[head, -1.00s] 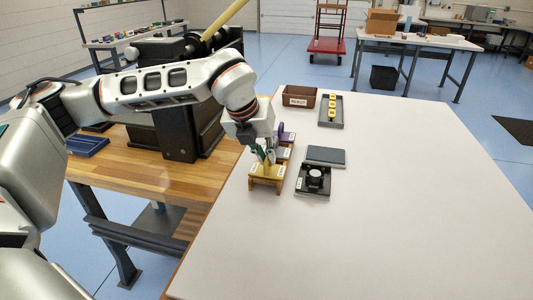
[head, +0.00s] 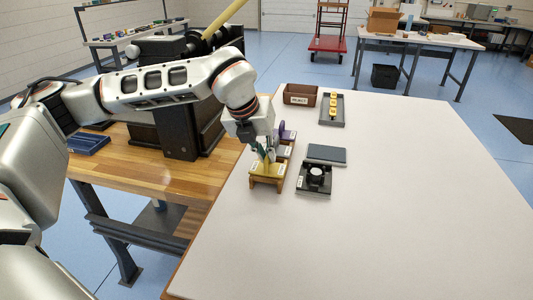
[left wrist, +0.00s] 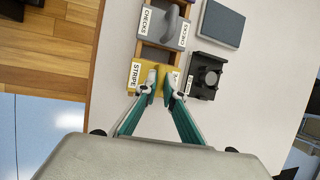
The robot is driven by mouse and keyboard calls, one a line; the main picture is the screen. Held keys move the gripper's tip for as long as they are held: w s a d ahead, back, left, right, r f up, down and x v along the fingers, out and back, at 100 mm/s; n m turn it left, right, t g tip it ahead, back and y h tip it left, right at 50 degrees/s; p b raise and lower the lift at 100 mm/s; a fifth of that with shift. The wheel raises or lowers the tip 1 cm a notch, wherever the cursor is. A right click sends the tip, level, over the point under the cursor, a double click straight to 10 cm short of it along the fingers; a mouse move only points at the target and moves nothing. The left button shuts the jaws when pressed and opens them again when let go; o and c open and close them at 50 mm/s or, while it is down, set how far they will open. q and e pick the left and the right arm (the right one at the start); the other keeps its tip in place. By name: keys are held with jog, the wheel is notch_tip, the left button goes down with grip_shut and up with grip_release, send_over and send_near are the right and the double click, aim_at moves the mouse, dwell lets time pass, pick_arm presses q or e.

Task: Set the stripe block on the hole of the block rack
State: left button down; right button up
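The yellow stripe block (head: 266,179), labelled STRIPE, sits at the front end of the wooden block rack. It also shows in the left wrist view (left wrist: 136,93), level with the rack's row. My left gripper (head: 264,158) points down over this block, its teal fingers (left wrist: 161,90) on either side of the block's top middle. The fingertips stand a small gap apart; whether they press on a handle is not clear. My right gripper is not in view.
A black press (head: 315,177) stands just right of the rack, with a dark grey slab (head: 326,155) behind it. A brown labelled bin (head: 300,95) and a tray of yellow pieces (head: 332,108) lie further back. The white table (head: 420,200) is clear to the right.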

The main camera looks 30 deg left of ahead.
pick_arm(q)
jog(key=c, duration=2.1)
grip_release()
jog(key=v, duration=1.2)
jog(key=shift+r, duration=0.1)
jog(key=shift+r, duration=0.1)
